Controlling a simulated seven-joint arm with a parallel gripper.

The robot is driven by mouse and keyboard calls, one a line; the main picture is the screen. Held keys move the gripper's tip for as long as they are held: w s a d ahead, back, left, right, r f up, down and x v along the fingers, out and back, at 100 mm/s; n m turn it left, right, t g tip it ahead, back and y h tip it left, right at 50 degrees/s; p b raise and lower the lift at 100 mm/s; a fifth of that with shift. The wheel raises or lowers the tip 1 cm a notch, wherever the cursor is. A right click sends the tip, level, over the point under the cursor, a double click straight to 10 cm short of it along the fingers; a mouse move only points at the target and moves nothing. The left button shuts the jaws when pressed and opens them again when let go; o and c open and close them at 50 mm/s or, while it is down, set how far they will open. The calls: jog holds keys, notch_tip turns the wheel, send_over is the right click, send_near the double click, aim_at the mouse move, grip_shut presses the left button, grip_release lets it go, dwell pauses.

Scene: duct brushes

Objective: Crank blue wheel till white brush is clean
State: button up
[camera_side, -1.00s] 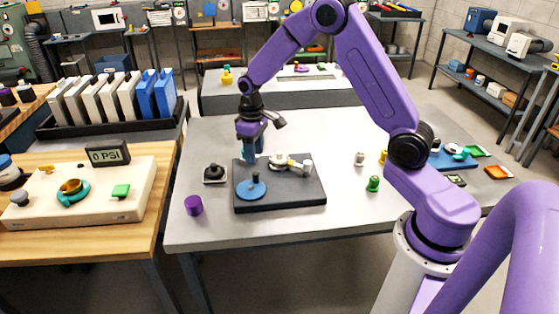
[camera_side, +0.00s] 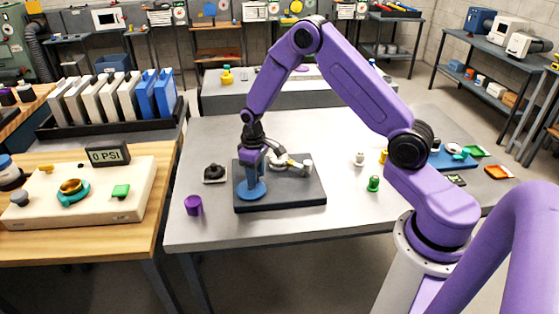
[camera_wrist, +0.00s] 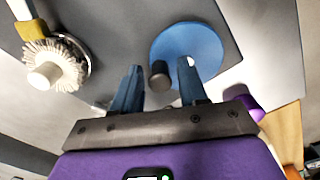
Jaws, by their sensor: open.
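The blue wheel (camera_side: 258,194) lies flat on the dark base plate (camera_side: 290,201). In the wrist view the wheel (camera_wrist: 205,45) carries a dark upright crank knob (camera_wrist: 160,74) near its rim. My gripper (camera_side: 248,188) is low over the wheel, fingers pointing down. In the wrist view my gripper (camera_wrist: 159,67) is open, with the knob showing between its fingertips; whether they touch it I cannot tell. The white brush (camera_wrist: 57,63), with pale greyish bristles, sits in a round metal holder at the left.
A purple cylinder (camera_side: 194,205) stands left of the plate, and a dark knob on a square base (camera_side: 214,173) stands behind it. A green piece (camera_side: 373,183) and a white piece (camera_side: 360,159) stand to the right. The table front is clear.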

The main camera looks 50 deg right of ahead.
jog(key=c, duration=0.6)
jog(key=shift+c, duration=0.2)
jog(key=shift+w, duration=0.1)
jog(key=shift+w+a, duration=0.3)
jog(key=shift+w, duration=0.25)
jog(key=shift+a, duration=0.1)
jog(key=shift+w+a, duration=0.4)
jog(key=shift+w, duration=0.05)
